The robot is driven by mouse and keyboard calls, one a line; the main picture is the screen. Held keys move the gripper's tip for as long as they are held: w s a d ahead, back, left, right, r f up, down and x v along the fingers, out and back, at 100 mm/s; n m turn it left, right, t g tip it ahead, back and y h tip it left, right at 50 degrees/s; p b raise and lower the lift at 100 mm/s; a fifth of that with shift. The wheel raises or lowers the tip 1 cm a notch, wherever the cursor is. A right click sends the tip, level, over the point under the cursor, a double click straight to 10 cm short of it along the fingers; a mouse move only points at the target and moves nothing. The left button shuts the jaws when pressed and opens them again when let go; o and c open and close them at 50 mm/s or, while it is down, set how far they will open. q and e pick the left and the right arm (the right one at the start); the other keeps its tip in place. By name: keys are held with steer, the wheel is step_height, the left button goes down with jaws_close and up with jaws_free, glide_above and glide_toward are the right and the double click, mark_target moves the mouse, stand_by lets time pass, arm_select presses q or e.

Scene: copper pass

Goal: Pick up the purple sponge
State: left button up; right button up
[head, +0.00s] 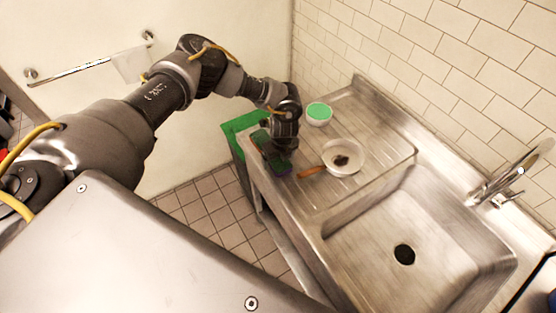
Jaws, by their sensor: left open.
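The purple sponge (281,169) lies at the left end of the metal drainboard, close to its front edge. It is small and dark here, and my left gripper covers part of it. My left gripper (277,157) points down right over the sponge. Its jaws are open, and I cannot tell whether the fingers touch the sponge. My right gripper is not in view.
A white bowl with dark residue (343,157) and an orange-brown handle-like piece (311,171) lie right of the gripper. A bowl with green contents (319,114) stands behind. A green-rimmed bin (236,126) is left of the counter. The sink basin (420,225) is empty.

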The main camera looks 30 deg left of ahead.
arm_select(q)
steer(key=c, duration=1.1)
steer(key=shift+o, duration=0.2)
